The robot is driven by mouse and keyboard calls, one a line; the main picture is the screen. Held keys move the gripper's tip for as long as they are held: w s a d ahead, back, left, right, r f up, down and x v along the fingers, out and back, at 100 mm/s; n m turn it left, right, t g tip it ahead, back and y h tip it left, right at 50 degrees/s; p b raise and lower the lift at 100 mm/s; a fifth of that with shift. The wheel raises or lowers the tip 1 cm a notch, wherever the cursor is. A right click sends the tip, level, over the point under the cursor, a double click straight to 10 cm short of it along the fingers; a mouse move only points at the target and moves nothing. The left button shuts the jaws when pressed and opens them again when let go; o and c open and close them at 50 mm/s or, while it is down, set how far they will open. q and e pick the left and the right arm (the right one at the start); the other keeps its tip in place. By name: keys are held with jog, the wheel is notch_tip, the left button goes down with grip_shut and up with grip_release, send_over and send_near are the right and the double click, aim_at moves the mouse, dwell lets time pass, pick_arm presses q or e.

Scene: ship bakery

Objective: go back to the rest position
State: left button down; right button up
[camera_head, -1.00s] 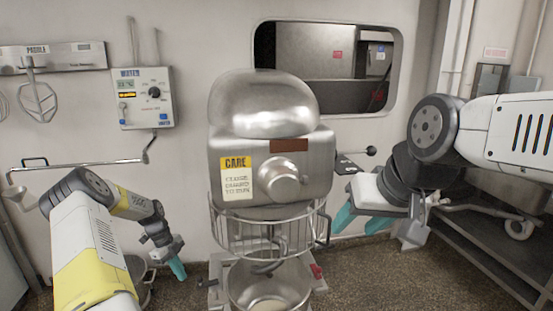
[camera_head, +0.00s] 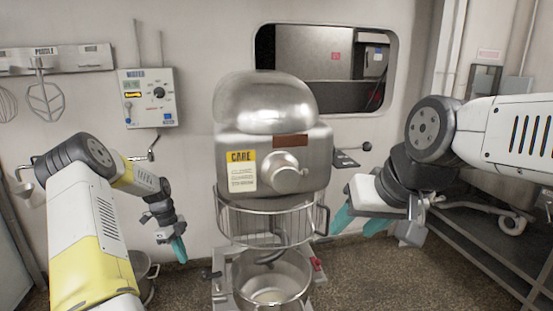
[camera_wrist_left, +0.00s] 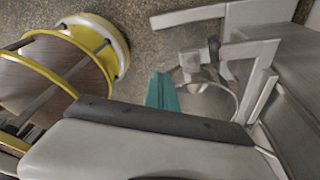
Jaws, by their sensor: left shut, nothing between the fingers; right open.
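My left gripper (camera_head: 178,250) hangs in the air left of the mixer in the head view, its teal fingers together and empty. Its teal fingertips (camera_wrist_left: 162,92) also show in the left wrist view, above the floor. My right gripper (camera_head: 358,219) is right of the mixer, its teal fingers spread apart with nothing between them. Both grippers are apart from the mixer. The large metal mixer (camera_head: 265,105) stands between them with a yellow CARE label on its front.
The mixer's steel bowl (camera_head: 297,268) sits under its wire guard (camera_head: 232,222). A water control box (camera_head: 148,98) is on the left wall. A shelf rack (camera_head: 500,262) stands at the right. A round yellow-framed object (camera_wrist_left: 75,60) is at upper left in the left wrist view.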

pick_arm(q)
jog(key=s+d+r+n+t+y, duration=0.1)
jog(key=s+d+r+n, duration=0.25)
jog(key=r, duration=0.55)
jog(key=s+d+r+n+t+y, duration=0.1)
jog(key=s+d+r+n, duration=0.25)
jog(key=r, duration=0.55)
jog(key=s+d+r+n+t, duration=0.1)
jog(key=s+d+r+n, duration=0.2)
jog(key=r, duration=0.6)
jog(key=s+d+r+n+t, duration=0.1)
jog(key=s+d+r+n, duration=0.1)
jog(key=s, duration=0.4)
jog(key=s+d+r+n+t+h, duration=0.1)
jog(key=s+d+r+n+t, duration=0.1)
jog(key=s, duration=0.5)
jog(key=s+d+r+n+t, duration=0.1)
jog(key=s+d+r+n, duration=0.1)
jog(key=s+d+n, duration=0.2)
jog(key=s+n, duration=0.1)
jog(key=s, duration=0.1)
jog(key=shift+s+r+n, duration=0.25)
jog(key=shift+s+n, duration=0.1)
jog(key=shift+n, duration=0.05)
jog(key=shift+d, duration=0.1)
